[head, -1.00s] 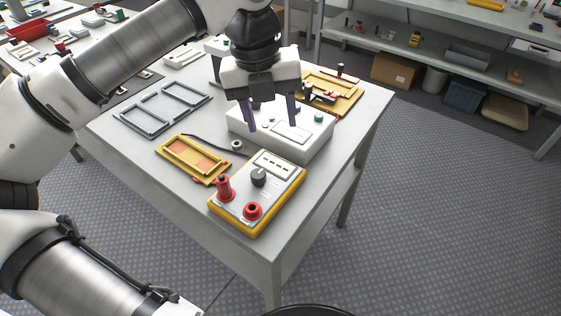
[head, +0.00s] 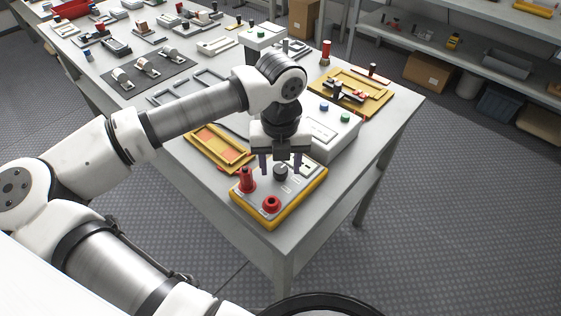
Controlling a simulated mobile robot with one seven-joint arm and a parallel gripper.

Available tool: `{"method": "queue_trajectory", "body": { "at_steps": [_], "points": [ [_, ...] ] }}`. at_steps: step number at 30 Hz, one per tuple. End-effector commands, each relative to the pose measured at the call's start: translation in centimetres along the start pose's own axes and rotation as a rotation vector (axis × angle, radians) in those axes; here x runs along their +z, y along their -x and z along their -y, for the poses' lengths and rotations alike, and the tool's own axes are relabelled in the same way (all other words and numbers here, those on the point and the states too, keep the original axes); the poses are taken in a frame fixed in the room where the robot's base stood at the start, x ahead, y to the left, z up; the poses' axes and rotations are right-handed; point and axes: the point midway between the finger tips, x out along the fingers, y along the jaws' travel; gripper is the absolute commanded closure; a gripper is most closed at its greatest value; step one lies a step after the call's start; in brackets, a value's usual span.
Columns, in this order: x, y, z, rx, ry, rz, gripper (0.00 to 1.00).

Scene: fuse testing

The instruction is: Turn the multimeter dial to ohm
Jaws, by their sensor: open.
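The multimeter (head: 248,204) is a yellow-edged grey box near the front corner of the table. Its black dial (head: 281,171) sits on the top face, with a red post (head: 247,180) and a red socket (head: 271,205) in front of it. My gripper (head: 281,168) points down over the multimeter, its two dark fingers apart on either side of the dial. It is open and holds nothing. I cannot tell whether the fingers touch the dial. The dial markings are too small to read, and the gripper partly covers the display end.
A white box with buttons (head: 335,136) stands close behind the multimeter. A yellow tray with orange pads (head: 221,149) lies to its left, and another yellow tray (head: 350,91) lies farther back. The table (head: 385,125) is bare along its right edge.

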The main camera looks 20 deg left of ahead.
Motion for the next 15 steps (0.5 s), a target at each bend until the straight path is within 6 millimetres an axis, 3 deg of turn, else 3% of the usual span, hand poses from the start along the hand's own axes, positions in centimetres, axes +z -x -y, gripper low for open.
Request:
{"method": "queue_trajectory", "body": {
  "at_steps": [11, 15],
  "points": [
    [-0.02, -0.86, 0.03, 0.0, -0.001, 0.0, 0.48],
    [-0.02, -0.84, 0.03, 0.0, -0.001, 0.0, 0.63]
  ]
}}
